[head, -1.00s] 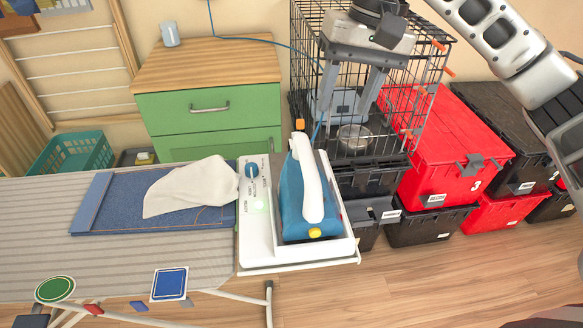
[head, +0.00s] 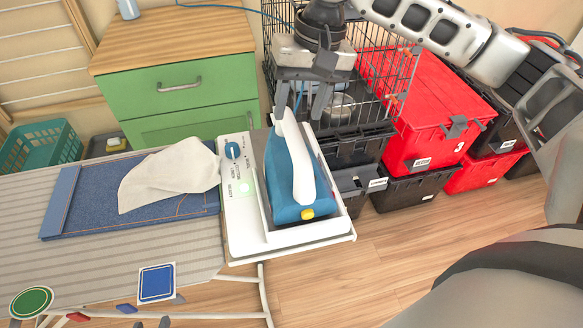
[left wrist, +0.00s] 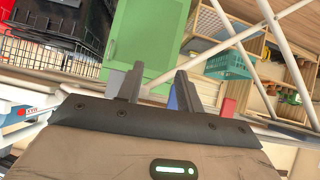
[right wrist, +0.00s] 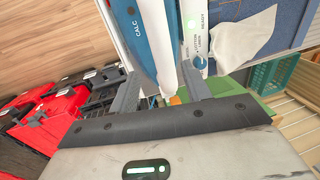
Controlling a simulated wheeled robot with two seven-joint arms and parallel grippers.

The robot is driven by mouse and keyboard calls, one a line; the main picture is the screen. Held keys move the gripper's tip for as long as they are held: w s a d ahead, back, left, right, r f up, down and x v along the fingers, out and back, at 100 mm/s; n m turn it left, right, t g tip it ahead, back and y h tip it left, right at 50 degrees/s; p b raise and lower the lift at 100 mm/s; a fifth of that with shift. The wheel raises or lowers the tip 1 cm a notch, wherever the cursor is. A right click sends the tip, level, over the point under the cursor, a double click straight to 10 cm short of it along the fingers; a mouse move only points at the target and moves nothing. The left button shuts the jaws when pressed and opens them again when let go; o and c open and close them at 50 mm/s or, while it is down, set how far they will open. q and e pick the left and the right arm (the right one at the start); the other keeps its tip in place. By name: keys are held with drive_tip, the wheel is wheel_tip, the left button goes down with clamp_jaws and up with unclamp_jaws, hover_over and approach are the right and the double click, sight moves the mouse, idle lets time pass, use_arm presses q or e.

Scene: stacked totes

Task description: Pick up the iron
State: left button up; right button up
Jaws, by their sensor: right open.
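The iron (head: 283,185), blue with a white handle and a yellow button at its near end, rests on its white station (head: 240,215) at the end of the ironing board. My right gripper (head: 301,112) is open, fingers pointing down, at the far end of the iron's handle. In the right wrist view, the handle's white end (right wrist: 167,78) shows between the two fingertips (right wrist: 158,88); I cannot tell whether they touch it. My left gripper (left wrist: 158,85) shows only in the left wrist view, its fingers apart and nothing between them.
A white cloth (head: 170,178) lies on folded denim (head: 80,212) on the board (head: 110,260). A green drawer cabinet (head: 170,100) stands behind. A wire cage (head: 390,80), red crates (head: 425,120) and black crates (head: 405,190) stand behind and right. Bare floor (head: 400,250) lies right of the station.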

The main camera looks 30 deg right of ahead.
sight(291, 121)
drive_tip(key=f, duration=0.1)
drive_tip(key=a+f, duration=0.1)
drive_tip(key=f, duration=0.3)
drive_tip(key=shift+w+a, duration=0.25)
drive_tip(key=shift+w, duration=0.05)
clamp_jaws()
drive_tip(key=shift+r, duration=0.1)
idle(0.9)
drive_tip(key=shift+w+r, duration=0.1)
